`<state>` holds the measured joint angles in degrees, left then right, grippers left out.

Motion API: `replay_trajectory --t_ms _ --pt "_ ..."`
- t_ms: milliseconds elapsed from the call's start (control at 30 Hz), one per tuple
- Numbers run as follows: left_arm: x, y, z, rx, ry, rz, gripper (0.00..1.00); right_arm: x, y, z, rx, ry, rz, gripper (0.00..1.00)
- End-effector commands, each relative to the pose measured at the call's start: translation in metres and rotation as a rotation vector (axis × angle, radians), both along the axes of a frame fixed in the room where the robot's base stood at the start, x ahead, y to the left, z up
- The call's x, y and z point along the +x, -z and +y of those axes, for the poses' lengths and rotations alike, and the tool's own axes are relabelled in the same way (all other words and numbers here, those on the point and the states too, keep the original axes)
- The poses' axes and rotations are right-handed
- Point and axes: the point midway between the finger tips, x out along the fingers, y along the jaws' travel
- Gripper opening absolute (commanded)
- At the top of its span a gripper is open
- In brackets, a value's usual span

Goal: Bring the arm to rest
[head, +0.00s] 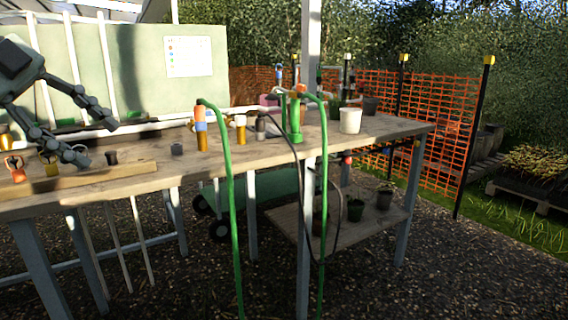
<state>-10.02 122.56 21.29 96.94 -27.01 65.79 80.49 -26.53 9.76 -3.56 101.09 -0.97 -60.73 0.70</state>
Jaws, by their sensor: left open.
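My left gripper (92,140) comes in from the left over the wooden workbench (225,160). Its fingers are spread apart with nothing between them. The lower finger reaches down close to small parts near the bench's front left; I cannot tell whether it touches any. An orange part (15,170) and a yellow part (50,168) stand there by a wooden strip. A small dark part (111,158) stands to the right of the lower finger. My right gripper is not in view.
Green hoses (228,200) hang over the bench's front edge. Orange and blue fittings (201,130) and a white pot (350,120) stand on the bench. A post (311,40) rises behind the front edge. Orange mesh fencing (430,125) runs behind on the right. Gravel floor is free at lower right.

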Motion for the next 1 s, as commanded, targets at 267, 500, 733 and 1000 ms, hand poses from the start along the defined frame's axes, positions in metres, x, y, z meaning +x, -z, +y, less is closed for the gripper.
replay_trajectory --t_ms 267,500,733,1000 --pt "0.076 0.074 0.065 -0.494 -0.31 -0.386 0.54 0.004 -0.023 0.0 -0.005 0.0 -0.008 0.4" --pt "0.089 0.209 0.154 -0.63 -0.876 -0.552 0.54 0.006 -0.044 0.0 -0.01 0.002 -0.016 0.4" --pt "0.033 0.372 0.18 -0.509 -1.361 -0.425 0.54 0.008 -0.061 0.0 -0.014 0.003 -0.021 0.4" --pt "-0.078 0.53 0.117 -0.263 -1.695 -0.033 0.54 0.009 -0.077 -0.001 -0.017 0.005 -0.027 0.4"
